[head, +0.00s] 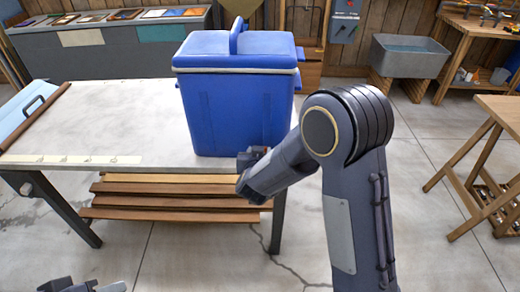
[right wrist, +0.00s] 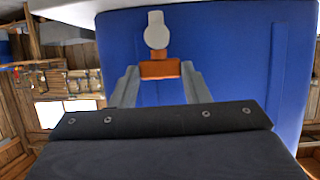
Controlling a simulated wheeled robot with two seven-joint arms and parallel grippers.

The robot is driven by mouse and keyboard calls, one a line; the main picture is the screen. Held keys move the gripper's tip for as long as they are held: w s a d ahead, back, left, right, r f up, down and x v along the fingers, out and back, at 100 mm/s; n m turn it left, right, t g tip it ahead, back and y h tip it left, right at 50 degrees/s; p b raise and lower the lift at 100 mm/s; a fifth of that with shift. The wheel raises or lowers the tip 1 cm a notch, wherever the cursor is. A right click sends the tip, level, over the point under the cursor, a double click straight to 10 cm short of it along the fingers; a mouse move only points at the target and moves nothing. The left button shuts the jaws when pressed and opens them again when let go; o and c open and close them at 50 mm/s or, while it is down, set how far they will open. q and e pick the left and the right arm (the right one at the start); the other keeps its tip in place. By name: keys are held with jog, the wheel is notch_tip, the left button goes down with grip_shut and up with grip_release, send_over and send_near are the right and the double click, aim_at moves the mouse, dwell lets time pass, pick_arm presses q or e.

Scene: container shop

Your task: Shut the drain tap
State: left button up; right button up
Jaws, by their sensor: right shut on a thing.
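A blue cooler box (head: 222,112) with a lid and top handle stands upright on the grey table near its right end. In the right wrist view the cooler's blue wall (right wrist: 232,60) fills the background. The drain tap (right wrist: 160,69) shows there as an orange piece with a pale round-ended part (right wrist: 156,32) beyond it. My right gripper (right wrist: 159,76) is shut on the orange piece. In the head view my right gripper (head: 248,162) is at the cooler's lower right front, and the tap is hidden. My left gripper (head: 80,287) is partly cut off at the bottom left.
The cooler stands on a grey-topped table (head: 80,125) with stacked boards (head: 175,195) below. A wooden trestle (head: 480,165) and grey sink (head: 408,57) are at the right. The floor between is clear.

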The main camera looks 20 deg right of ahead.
dwell(0.3)
jog(key=o, duration=0.7)
jog(key=v, duration=0.7)
jog(key=shift+s, duration=0.35)
jog(key=shift+a+r, duration=0.1)
jog(key=shift+a, duration=0.05)
